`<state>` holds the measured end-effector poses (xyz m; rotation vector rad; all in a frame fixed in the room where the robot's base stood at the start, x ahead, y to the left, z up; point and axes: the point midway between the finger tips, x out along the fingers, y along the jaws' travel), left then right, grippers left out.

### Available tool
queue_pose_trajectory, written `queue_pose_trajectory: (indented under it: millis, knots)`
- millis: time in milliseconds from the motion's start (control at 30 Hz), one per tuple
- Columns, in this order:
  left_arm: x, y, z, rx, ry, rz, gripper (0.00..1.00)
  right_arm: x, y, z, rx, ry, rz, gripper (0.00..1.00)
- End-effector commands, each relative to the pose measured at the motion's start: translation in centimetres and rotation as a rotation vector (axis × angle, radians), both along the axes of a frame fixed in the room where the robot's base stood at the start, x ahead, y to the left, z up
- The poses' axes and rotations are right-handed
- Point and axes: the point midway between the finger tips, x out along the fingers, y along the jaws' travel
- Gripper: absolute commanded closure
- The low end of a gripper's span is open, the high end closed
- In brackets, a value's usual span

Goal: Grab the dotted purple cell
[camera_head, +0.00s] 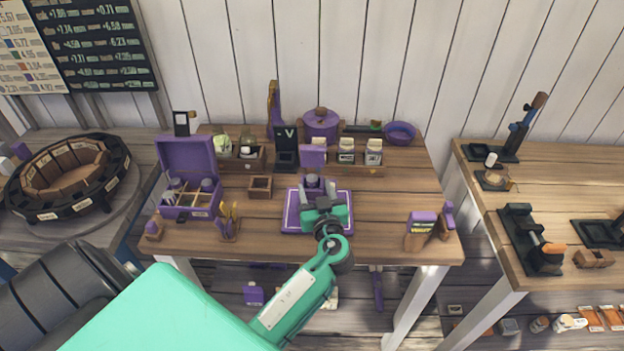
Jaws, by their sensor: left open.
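My left gripper (320,195) reaches in from the lower left, over the front middle of the wooden table. It is open, with its fingers pointing away from me above a purple-rimmed tray (289,221). A small grey-purple cylinder (312,180) shows just beyond the fingertips, partly hidden by them; I cannot tell whether they touch it. It may be the cell, but dots cannot be made out. An open purple case (187,152) at the left of the table has compartments with small purple-grey pieces (207,185). My right gripper is not in view.
A small wooden box (260,187) lies left of the tray. Behind stand a black V-marked stand (286,150), white jars (346,150), a purple pot (321,124) and a bowl (400,133). A wood-and-purple block (420,231) stands front right. The tabletop right of the tray is mostly clear.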

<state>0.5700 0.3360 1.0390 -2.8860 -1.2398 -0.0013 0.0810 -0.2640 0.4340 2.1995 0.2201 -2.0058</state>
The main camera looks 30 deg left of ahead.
Motion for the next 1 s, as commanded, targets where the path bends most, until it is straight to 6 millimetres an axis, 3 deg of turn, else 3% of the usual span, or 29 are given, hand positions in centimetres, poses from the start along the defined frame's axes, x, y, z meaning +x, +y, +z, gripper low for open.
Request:
queue_pose_trajectory:
  millis: [133,500,767,1000]
  knots:
    - [1.4,1.3,0.4,0.001,0.001,0.000,0.46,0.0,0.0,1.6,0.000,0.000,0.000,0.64]
    - [1.9,1.8,-0.1,-0.001,0.000,0.000,0.46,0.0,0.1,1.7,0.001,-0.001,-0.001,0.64]
    - [1.9,1.8,0.0,-0.001,0.001,-0.001,0.95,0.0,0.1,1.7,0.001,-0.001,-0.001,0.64]
    - [1.9,1.8,0.0,-0.001,0.000,0.000,0.96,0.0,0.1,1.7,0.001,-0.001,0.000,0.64]
